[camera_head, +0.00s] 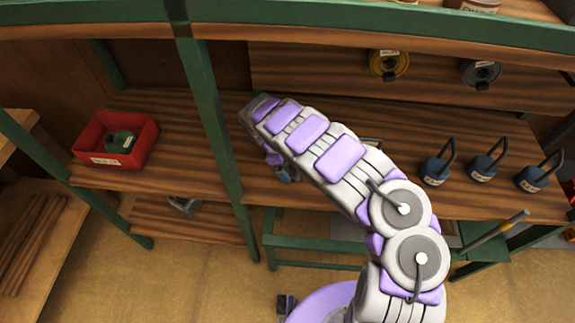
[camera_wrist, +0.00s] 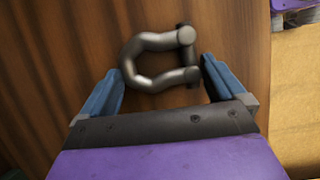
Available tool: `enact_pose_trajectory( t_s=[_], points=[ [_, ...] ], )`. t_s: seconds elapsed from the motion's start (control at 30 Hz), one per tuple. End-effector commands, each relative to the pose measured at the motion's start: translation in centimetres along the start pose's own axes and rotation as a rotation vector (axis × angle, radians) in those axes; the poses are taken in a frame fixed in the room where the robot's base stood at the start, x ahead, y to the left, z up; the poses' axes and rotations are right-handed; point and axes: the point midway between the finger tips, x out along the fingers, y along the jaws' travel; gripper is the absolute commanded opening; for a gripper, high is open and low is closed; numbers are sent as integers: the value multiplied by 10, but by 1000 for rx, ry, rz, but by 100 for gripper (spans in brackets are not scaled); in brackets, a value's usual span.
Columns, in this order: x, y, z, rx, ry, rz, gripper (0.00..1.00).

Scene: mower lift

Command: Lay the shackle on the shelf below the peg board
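The shackle (camera_wrist: 155,63) is a dark grey metal bow with a pin across its open end. In the wrist view it sits between the tips of my gripper's blue fingers (camera_wrist: 162,68). The left finger meets the bow and the right finger meets the pin side, so my gripper appears shut on it. Brown wood of the shelf (camera_wrist: 55,35) lies behind it; I cannot tell whether the shackle touches the wood. In the head view my arm reaches over the shelf (camera_head: 410,150) below the peg board (camera_head: 310,68), hiding most of my gripper and the shackle.
Several blue padlock-shaped items (camera_head: 480,168) stand on the shelf to the right. A yellow roll (camera_head: 389,64) and a dark roll (camera_head: 481,73) hang on the board. A red bin (camera_head: 115,140) stands on the left bay. A green post (camera_head: 213,120) rises left of my arm.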

Motion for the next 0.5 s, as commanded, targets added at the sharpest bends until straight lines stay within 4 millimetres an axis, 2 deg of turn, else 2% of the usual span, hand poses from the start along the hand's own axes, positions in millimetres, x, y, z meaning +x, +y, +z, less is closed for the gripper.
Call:
enact_pose_trajectory(
  t_s=[0.03, 0.27, 0.4, 0.5],
  points=[
    [9, -7, -3, -4, 2, -18, 100],
    [14, -9, 0, -7, -13, -29, 100],
    [10, -9, 4, -6, -14, -34, 100],
    [-1, -8, 8, -6, -12, -33, 100]
  ],
)
